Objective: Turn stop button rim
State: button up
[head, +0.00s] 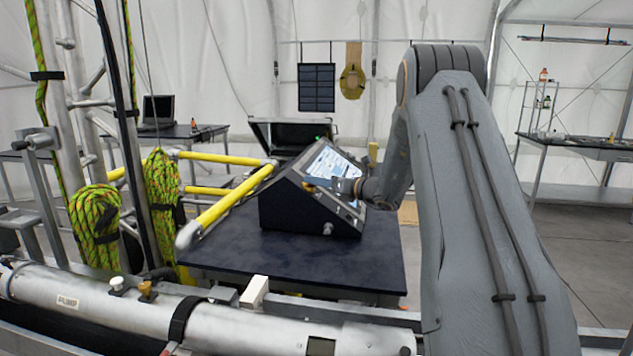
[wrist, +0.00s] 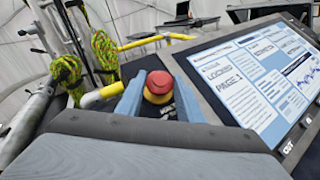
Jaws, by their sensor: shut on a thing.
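The stop button (wrist: 159,84) has a red domed cap above a yellow collar and sits on the dark console panel, left of the screen in the wrist view. My gripper (wrist: 158,98) has its two blue fingers on either side of the button, shut on its rim. The fingers and wrist partly cover the lower part of the button and the panel in front of it. In the head view my gripper (head: 321,183) is at the sloped face of the console (head: 300,208), and the button is hidden there.
The console's lit screen (wrist: 255,80) lies right of my gripper. The console stands on a dark table (head: 290,265). Yellow rails (head: 232,198) and green rope coils (head: 162,195) are to the left. A metal pipe (head: 110,305) crosses the foreground.

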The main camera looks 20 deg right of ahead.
jog(key=shift+r+m+h, duration=0.15)
jog(key=shift+m+h, duration=0.85)
jog(key=shift+t, duration=0.3)
jog(key=o, duration=1.1)
jog(key=shift+b+v, duration=1.35)
jog(key=shift+v, duration=2.55)
jog(key=shift+a, duration=0.15)
